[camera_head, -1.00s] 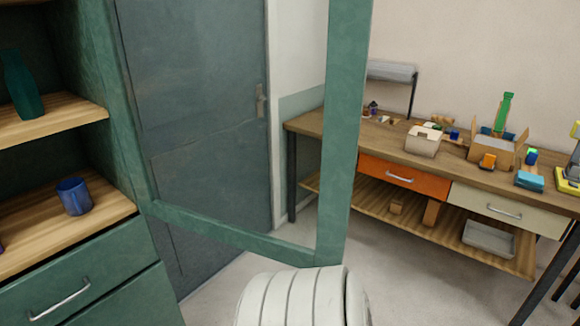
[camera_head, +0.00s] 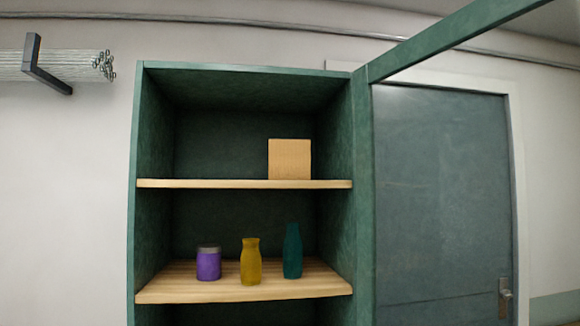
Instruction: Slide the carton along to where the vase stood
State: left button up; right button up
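A light brown carton (camera_head: 289,159) stands upright on the right part of the upper shelf (camera_head: 225,184) of a green cabinet. The upper shelf is bare to the left of the carton. On the shelf below (camera_head: 180,291) stand a purple jar (camera_head: 208,264) with a greyish lid, a yellow vase-shaped vessel (camera_head: 250,262) and a dark teal bottle (camera_head: 292,252). Which spot a vase stood in earlier cannot be told from this view. Neither of my grippers shows.
The green cabinet (camera_head: 143,200) is open in front. Its framed door (camera_head: 450,42) reaches out at the upper right. A grey room door (camera_head: 440,200) is to the right. A wall rack with thin glass rods (camera_head: 75,65) sticks out at the upper left.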

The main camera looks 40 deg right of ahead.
aim_at(288, 160)
jog(key=i+z, duration=0.1)
jog(key=z, duration=0.7)
jog(key=i+j+z, duration=0.1)
jog(key=z, duration=0.3)
jog(key=j+z, duration=0.15)
jog(key=z, duration=0.25)
jog(key=i+j, duration=0.05)
